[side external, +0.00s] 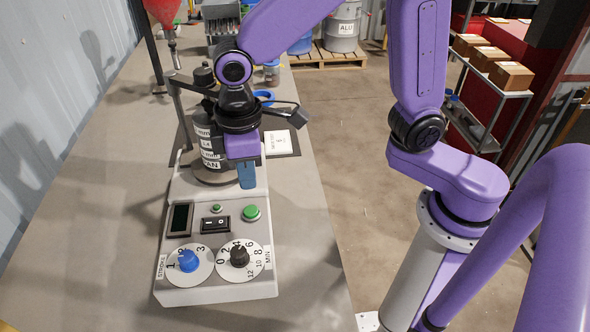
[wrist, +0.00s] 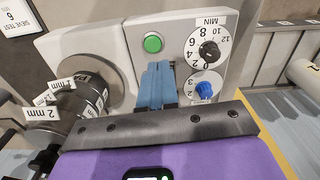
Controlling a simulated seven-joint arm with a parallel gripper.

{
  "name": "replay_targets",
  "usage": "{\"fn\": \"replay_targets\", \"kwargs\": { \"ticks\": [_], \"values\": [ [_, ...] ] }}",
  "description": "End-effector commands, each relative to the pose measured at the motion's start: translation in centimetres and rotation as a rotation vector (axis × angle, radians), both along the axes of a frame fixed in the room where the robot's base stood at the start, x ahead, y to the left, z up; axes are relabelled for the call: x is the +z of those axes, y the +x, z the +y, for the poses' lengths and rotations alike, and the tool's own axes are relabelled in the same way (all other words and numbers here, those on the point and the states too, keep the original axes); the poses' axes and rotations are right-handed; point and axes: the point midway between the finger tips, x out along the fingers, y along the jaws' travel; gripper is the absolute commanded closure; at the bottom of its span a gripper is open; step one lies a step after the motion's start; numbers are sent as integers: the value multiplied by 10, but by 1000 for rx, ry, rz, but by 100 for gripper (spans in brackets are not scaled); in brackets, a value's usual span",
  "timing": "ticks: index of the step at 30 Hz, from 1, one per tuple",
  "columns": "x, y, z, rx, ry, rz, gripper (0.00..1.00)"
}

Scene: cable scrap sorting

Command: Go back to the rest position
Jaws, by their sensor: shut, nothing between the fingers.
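My gripper (side external: 247,175) is shut and empty, its blue fingers together above the sieve shaker's sloping control panel. The shaker's panel (side external: 190,290) carries a blue knob (side external: 188,260), a black knob (side external: 239,255), a green button (side external: 251,213), a rocker switch and a dark display. Whether the fingers touch the panel cannot be told. The sieve stack (side external: 212,160) stands behind the panel, partly hidden by my arm.
The grey bench (side external: 110,200) is bare left of the shaker. A white labelled card (side external: 277,143) lies on a dark mat to its right. Shelves with cardboard boxes (side external: 500,70) stand across the floor at right.

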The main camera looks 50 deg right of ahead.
Motion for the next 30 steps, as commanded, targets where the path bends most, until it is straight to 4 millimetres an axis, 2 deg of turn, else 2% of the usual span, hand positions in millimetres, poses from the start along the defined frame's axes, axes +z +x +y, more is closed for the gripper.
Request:
{"fn": "replay_targets", "kwargs": {
  "ticks": [1,9,18,24,30],
  "values": [
    [3,-9,-12,14,3,-3,100],
    [12,-57,-68,90,9,-6,100],
    [14,-118,-131,175,16,-10,100],
    [12,-150,-160,220,19,-12,100],
    [11,-162,-171,238,19,-11,100]
  ]
}}
